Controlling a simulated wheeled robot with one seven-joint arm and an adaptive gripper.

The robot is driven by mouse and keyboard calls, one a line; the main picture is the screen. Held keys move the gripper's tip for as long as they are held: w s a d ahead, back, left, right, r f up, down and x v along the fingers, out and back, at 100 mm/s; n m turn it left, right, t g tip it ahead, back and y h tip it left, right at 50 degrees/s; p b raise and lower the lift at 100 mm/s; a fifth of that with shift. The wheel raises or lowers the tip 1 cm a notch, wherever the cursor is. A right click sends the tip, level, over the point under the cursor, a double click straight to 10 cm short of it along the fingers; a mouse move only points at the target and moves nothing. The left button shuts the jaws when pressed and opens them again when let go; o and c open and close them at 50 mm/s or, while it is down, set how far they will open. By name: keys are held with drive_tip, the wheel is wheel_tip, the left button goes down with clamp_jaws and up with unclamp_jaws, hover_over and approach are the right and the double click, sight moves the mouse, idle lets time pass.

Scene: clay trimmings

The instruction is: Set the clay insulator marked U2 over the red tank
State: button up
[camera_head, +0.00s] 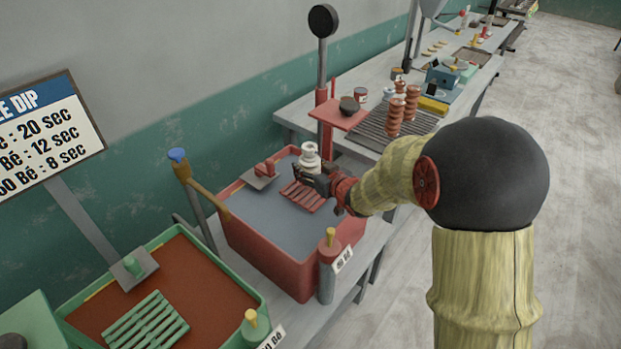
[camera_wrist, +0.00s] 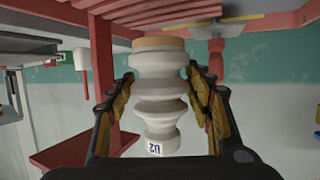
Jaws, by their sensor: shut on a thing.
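The white ribbed insulator (camera_wrist: 162,95) fills the middle of the wrist view, which shows the scene upside down. Its U2 label (camera_wrist: 154,149) is at the picture's lower end and its bare tan base (camera_wrist: 158,43) at the upper end. My gripper (camera_wrist: 165,100) is shut on it, one finger on each side. In the head view the insulator (camera_head: 309,158) is upright in my gripper (camera_head: 316,176), above the red tank (camera_head: 268,262). The tank holds grey liquid and a red slatted rack (camera_head: 302,196). The gap between base and rack is unclear.
A green tank (camera_head: 250,297) with brown liquid and a green rack stands at lower left. A red post (camera_head: 325,115) with a small shelf rises behind the red tank. Brown insulators (camera_head: 395,117) stand on a grating at the back. A dip-time sign (camera_head: 45,125) is at left.

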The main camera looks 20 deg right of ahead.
drive_tip(key=shift+w+d+f, duration=0.15)
drive_tip(key=shift+w+f, duration=0.05)
drive_tip(key=shift+f, duration=0.05)
wheel_tip(320, 180, down, 3)
drive_tip(key=shift+w+f+b, duration=0.15)
drive_tip(key=shift+b, duration=0.6)
drive_tip(key=o, duration=1.7)
drive_tip(key=shift+f, duration=0.2)
drive_tip(key=shift+r, duration=0.15)
